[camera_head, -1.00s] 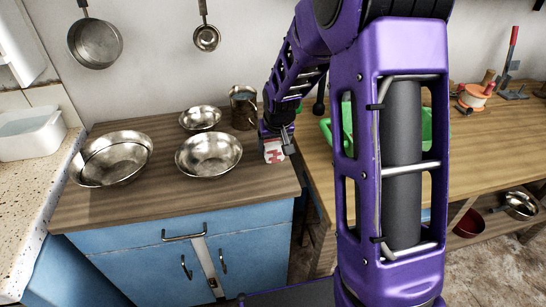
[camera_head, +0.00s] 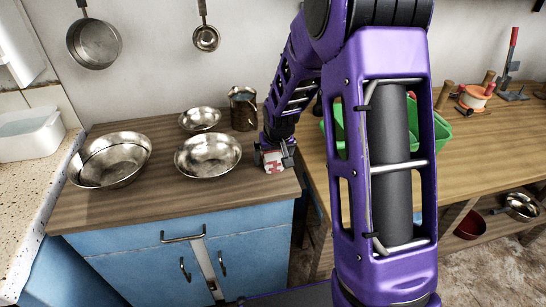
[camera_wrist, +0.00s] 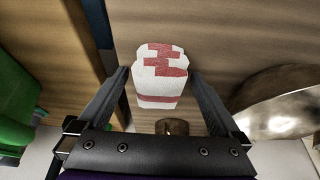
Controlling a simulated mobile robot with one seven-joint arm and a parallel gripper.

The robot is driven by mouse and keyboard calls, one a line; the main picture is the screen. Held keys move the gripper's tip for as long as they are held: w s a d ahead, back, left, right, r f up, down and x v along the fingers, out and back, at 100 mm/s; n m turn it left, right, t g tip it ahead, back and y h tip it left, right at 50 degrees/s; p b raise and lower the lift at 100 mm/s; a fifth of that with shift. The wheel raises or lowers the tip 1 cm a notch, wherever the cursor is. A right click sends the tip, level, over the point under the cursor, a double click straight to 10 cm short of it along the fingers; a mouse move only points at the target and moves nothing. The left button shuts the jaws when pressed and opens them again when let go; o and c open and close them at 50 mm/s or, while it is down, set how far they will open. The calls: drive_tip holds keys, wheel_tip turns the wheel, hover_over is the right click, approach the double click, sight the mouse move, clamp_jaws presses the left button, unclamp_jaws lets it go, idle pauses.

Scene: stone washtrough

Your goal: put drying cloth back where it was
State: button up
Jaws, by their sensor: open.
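The drying cloth (camera_head: 273,163) is a small white bundle with a red pattern. It rests on the wooden top of the blue cabinet, near its right edge. My gripper (camera_head: 272,157) is down at the cloth, with one finger on each side of it. In the wrist view the cloth (camera_wrist: 161,78) lies between the tips of my open gripper (camera_wrist: 160,80), with a gap visible on both sides. The cloth's underside is hidden.
A metal bowl (camera_head: 208,168) stands just left of the cloth, with a smaller bowl (camera_head: 200,119) and a metal mug (camera_head: 243,112) behind. A larger bowl (camera_head: 111,175) is farther left. A green bin (camera_head: 436,132) stands on the workbench (camera_head: 480,165) at right.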

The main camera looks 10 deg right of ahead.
drive_tip(key=p+v, duration=0.2)
drive_tip(key=v, duration=1)
drive_tip(key=shift+r, duration=0.2)
